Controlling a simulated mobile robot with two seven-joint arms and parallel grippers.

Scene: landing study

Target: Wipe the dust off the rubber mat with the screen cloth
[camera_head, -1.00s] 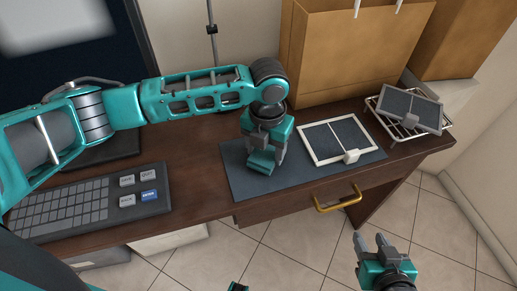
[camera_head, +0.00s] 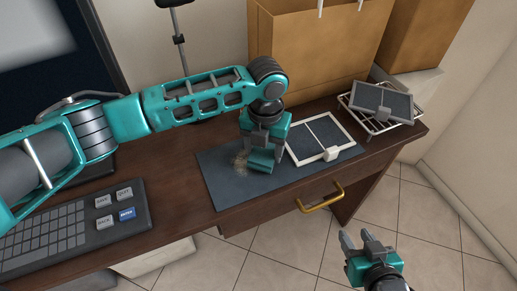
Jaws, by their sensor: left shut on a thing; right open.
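The dark blue-grey rubber mat (camera_head: 225,188) lies on the brown desk. A patch of pale brown dust (camera_head: 239,159) shows on its left part. My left gripper (camera_head: 262,150) points down over the mat just right of the dust. It is shut on a folded teal cloth (camera_head: 260,161), which is low at the mat; whether it presses on it I cannot tell. The gripper and cloth hide part of the mat behind them. My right gripper (camera_head: 359,241) is open and empty, in front of the desk above the floor.
A white-framed dark panel (camera_head: 321,136) lies on the mat's right part. A keypad (camera_head: 75,222) and monitor (camera_head: 40,60) are at left. Paper bags (camera_head: 315,55) stand behind. A drawer handle (camera_head: 321,199) sticks out in front.

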